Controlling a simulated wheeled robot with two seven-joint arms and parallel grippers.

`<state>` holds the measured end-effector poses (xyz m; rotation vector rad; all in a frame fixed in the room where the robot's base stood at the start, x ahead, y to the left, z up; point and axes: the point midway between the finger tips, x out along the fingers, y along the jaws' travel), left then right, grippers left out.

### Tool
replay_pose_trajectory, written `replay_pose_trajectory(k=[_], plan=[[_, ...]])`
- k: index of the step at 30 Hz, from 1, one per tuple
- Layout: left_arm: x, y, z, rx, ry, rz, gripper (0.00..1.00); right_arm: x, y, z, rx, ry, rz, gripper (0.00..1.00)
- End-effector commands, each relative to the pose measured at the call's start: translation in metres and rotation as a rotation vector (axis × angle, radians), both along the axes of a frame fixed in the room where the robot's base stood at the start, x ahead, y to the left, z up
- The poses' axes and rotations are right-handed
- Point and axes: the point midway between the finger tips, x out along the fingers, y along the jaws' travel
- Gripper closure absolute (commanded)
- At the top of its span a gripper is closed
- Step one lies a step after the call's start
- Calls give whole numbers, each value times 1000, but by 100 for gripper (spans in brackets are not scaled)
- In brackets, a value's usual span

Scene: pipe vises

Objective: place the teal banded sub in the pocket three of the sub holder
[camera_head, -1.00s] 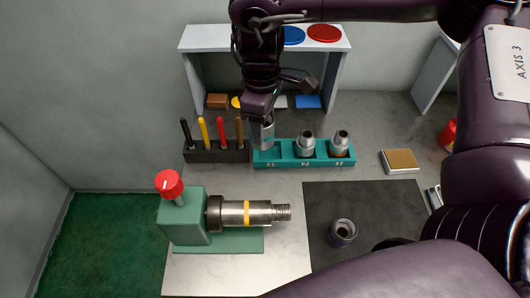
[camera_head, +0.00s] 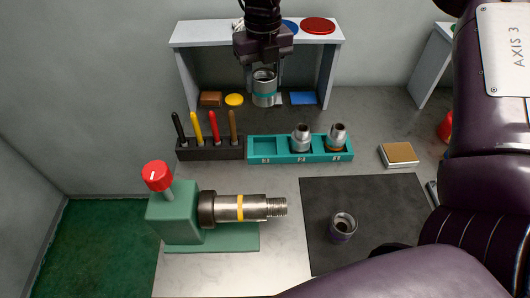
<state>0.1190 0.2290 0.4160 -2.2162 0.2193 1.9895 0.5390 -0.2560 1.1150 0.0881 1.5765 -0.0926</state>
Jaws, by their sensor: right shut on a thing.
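The teal banded sub (camera_head: 264,88), a grey metal cylinder with a teal band, is upright in the air. My right gripper (camera_head: 263,66) points down and is shut on its top. The teal sub holder (camera_head: 318,157) stands on the bench below and slightly to the right. Its left pocket (camera_head: 267,145) is empty. The middle and right pockets each hold a metal sub (camera_head: 300,138), (camera_head: 338,136). The labels on the holder's front are too small to read surely. My left gripper is not in view.
A rack of several coloured pens (camera_head: 209,148) stands left of the holder. A grey shelf (camera_head: 185,65) is behind the held sub. A green vise (camera_head: 178,215) with a yellow-banded pipe is in front. Another sub (camera_head: 343,227) stands on a dark mat (camera_head: 390,200).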

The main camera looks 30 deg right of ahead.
Motion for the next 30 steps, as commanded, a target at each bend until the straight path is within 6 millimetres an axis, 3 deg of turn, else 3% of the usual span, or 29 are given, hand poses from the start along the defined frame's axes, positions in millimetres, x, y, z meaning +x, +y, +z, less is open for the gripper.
replay_pose_trajectory(k=[5,8,21,26,30], plan=[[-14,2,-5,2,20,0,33,5,-4,3,3,-8,158,86],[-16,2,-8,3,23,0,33,6,-4,-6,5,-6,188,86],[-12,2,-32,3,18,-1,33,4,-5,-120,6,-2,186,86],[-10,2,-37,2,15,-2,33,5,-4,-149,5,-5,188,86],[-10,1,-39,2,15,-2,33,6,-4,-158,5,-7,188,86]])
